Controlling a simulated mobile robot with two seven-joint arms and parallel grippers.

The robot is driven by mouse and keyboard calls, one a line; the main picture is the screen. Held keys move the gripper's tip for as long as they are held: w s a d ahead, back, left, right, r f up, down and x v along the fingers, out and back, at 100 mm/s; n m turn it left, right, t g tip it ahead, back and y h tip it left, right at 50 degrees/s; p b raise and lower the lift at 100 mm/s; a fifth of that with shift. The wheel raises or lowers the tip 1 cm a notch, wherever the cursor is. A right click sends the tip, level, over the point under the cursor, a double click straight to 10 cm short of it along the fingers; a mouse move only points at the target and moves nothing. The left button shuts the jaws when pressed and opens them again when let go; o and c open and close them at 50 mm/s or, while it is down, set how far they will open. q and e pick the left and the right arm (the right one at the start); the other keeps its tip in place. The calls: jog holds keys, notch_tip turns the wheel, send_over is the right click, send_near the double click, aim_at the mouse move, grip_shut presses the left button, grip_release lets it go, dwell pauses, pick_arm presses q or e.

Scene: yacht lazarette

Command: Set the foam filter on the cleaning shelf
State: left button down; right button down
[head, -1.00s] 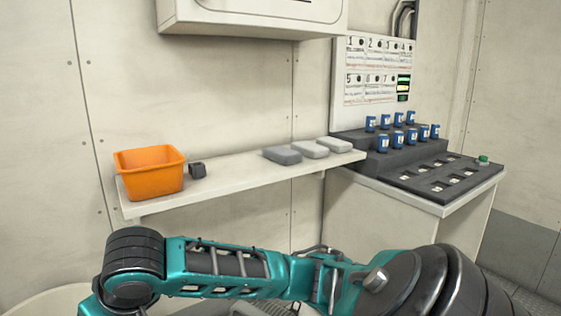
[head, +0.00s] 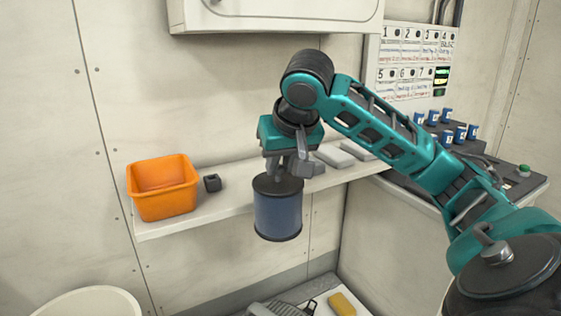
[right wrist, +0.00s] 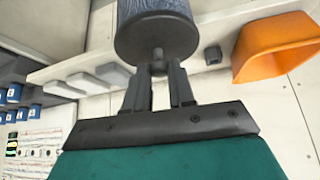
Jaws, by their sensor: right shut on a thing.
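The foam filter (head: 278,214) is a blue-grey cylinder with dark end caps. My right gripper (head: 292,172) is above it, shut on the small stem on its top cap. The filter hangs upright in front of the cleaning shelf (head: 232,194), a long cream wall shelf, and hides part of its front edge. In the right wrist view the filter (right wrist: 155,30) shows at the top, with its stem between the fingers (right wrist: 158,85). I cannot tell the gap between filter and shelf. My left gripper is not in view.
An orange bin (head: 163,190) and a small dark block (head: 212,183) stand on the shelf's left part. Several grey pads (head: 335,155) lie on its right part, partly hidden by my arm. A white cabinet (head: 270,15) hangs above. A stepped dark rack (head: 500,172) is at right.

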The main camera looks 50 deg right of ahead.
jog(key=shift+m, duration=0.3)
jog(key=r, duration=0.1)
jog(key=d+r, duration=0.1)
jog(key=s+d+r, duration=0.1)
jog(key=shift+r+p, duration=0.4)
jog(key=w+d+p, duration=0.1)
jog(key=w+d, duration=0.3)
jog(key=w, duration=0.3)
jog(key=w+d+p, duration=0.2)
jog(key=w+d, duration=0.3)
jog(key=w, duration=0.3)
jog(key=shift+w+f, duration=0.25)
jog(key=shift+w, duration=0.05)
jog(key=shift+a+f, duration=0.1)
jog(key=shift+f, duration=0.05)
jog(key=c, duration=1)
grip_release()
jog(key=shift+o, duration=0.2)
jog(key=v, duration=0.7)
jog(key=shift+r+p, duration=0.3)
jog(key=shift+r, duration=0.05)
